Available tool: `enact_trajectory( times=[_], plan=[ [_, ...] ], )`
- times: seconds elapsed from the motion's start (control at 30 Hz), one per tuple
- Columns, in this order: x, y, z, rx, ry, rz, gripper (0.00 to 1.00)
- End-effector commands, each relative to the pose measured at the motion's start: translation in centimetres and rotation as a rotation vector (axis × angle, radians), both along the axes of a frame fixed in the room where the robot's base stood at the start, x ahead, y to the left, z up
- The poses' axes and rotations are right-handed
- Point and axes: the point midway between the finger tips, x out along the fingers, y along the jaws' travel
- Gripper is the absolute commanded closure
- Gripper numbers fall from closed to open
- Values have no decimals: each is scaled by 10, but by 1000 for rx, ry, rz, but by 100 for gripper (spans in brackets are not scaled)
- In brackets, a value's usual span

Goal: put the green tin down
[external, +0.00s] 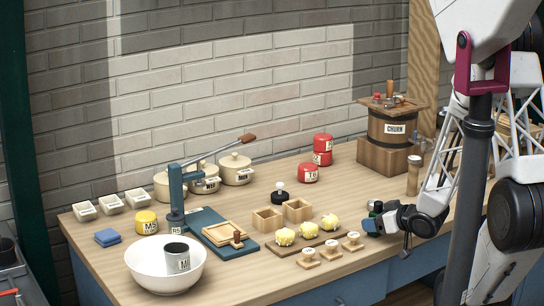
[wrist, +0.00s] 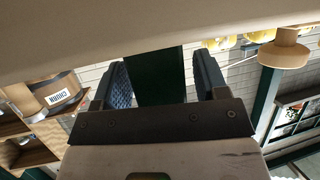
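The green tin (wrist: 158,76) shows in the wrist view as a dark green block between the two blue finger pads of my gripper (wrist: 163,82). The fingers are closed around it. In the external view my gripper (external: 372,217) is low at the right front of the counter, right of the small labelled wooden stamps. Only a small green patch of the tin (external: 376,206) shows there, and my gripper hides the rest. I cannot tell whether the tin touches the counter.
The wooden counter (external: 330,192) has free room behind my gripper. A board with yellow lumps (external: 308,230) and wooden stamps (external: 354,241) lie left of it. Red tins (external: 308,173) stand at the back, the churn (external: 392,130) back right. A white bowl (external: 150,268) is front left.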

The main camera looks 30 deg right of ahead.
Motion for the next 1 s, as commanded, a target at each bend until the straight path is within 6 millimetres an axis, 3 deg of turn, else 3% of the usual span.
enact_trajectory(
  times=[0.6, 1.0],
  plan=[
    [0, 0, 0, -1, -1, -1, 29],
    [-35, -8, 14, 0, 0, -2, 29]
  ],
)
